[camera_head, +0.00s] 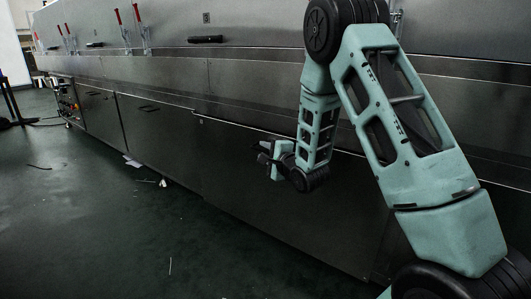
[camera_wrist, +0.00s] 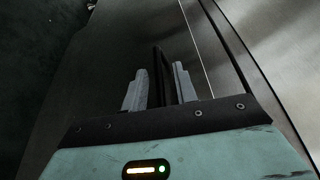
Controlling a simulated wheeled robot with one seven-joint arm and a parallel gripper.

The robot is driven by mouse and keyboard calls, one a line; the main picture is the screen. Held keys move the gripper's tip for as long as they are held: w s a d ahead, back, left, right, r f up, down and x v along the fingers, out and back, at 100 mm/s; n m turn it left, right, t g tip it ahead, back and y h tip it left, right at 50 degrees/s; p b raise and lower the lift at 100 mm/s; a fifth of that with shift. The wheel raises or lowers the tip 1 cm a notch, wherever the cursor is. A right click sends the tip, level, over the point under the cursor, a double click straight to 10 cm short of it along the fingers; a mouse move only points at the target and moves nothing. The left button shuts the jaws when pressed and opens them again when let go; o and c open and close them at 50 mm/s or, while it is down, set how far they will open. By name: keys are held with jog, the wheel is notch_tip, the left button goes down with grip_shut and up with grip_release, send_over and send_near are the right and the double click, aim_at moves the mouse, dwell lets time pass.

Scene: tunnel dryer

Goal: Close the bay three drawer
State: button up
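A long steel dryer (camera_head: 150,75) runs across the head view, with large dark panels along its lower side. The wide lower panel (camera_head: 235,185) behind my gripper appears to be the drawer front; no bay label is readable. Its top edge looks slightly proud of its neighbour, but how far is unclear. My gripper (camera_head: 268,160) is in front of this panel's upper part. In the wrist view my gripper (camera_wrist: 159,85) has its two grey fingers apart, with a dark bar-like handle (camera_wrist: 161,62) running between them. Contact with the handle cannot be told.
Another lower panel with a small handle (camera_head: 149,108) is to the left. A black handle (camera_head: 206,39) and red-tipped levers (camera_head: 121,28) are on the upper housing. Paper scraps (camera_head: 133,163) lie near the dryer's foot. The dark floor (camera_head: 80,230) at left is mostly clear.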

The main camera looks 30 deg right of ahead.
grip_shut()
jog(key=shift+w+d+p, duration=0.2)
jog(key=shift+w+d, duration=0.05)
jog(key=shift+d, duration=0.45)
jog(key=shift+w+d+p, duration=0.2)
jog(key=shift+w+d, duration=0.05)
jog(key=shift+d, duration=0.5)
jog(key=shift+w+d+p, duration=0.2)
jog(key=shift+w+d, duration=0.05)
jog(key=shift+d, duration=0.45)
jog(key=shift+o, duration=0.9)
grip_release()
jog(key=shift+d, duration=0.1)
jog(key=s+r+p, duration=0.1)
jog(key=s+p, duration=1)
jog(key=s, duration=0.6)
jog(key=shift+s+a+r, duration=0.15)
jog(key=shift+a+r, duration=0.1)
jog(key=shift+a, duration=0.15)
